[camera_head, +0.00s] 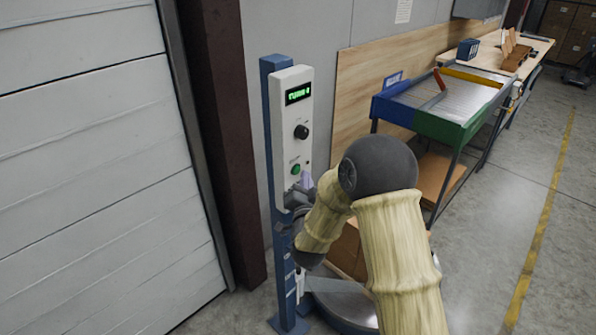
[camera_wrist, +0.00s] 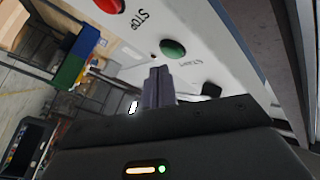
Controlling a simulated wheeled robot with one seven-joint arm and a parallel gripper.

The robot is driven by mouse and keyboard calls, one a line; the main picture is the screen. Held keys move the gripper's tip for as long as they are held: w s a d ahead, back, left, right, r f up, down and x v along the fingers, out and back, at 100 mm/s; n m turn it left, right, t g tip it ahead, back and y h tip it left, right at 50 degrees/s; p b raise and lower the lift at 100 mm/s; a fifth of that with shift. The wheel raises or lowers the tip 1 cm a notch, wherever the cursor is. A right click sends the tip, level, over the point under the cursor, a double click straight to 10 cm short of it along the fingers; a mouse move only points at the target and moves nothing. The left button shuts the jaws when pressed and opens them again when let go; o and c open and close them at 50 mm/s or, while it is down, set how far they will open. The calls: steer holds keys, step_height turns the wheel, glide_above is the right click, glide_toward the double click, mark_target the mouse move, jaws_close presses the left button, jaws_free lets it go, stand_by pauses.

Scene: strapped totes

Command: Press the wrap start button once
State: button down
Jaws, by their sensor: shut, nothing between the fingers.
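The control box (camera_head: 292,140) is a pale panel on a blue post, with a green-lit display at the top and a black knob below it. The green start button (camera_head: 295,169) sits on its lower part. In the wrist view the green button (camera_wrist: 172,48) lies beside the label START, with the red stop button (camera_wrist: 110,4) to its upper left. My gripper (camera_wrist: 158,72) is shut and empty, its fingertips just below the green button in the picture. I cannot tell whether they touch the panel. In the head view my gripper (camera_head: 306,180) is beside the box's lower right.
A blue post (camera_head: 275,230) carries the box, close to a dark column (camera_head: 222,130) and a white shutter door (camera_head: 90,150). A blue and green roller table (camera_head: 440,110) stands at the right. Cardboard boxes (camera_head: 347,247) sit behind my arm. Floor at the right is clear.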

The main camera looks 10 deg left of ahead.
steer(key=shift+w+a, duration=0.15)
steer(key=shift+w+a+b, duration=0.15)
steer(key=shift+a+b, duration=0.05)
steer(key=shift+b, duration=0.15)
steer(key=shift+w+a, duration=0.2)
steer(key=shift+a, duration=0.1)
stand_by(0.9)
steer(key=shift+b, duration=0.3)
steer(key=shift+s+d+b, duration=0.45)
steer(key=shift+s+d, duration=0.05)
steer(key=shift+d, duration=0.1)
steer(key=s+d+b, duration=0.1)
steer(key=d, duration=0.1)
steer(key=s+d+b, duration=0.1)
steer(key=s+d, duration=0.1)
stand_by(0.5)
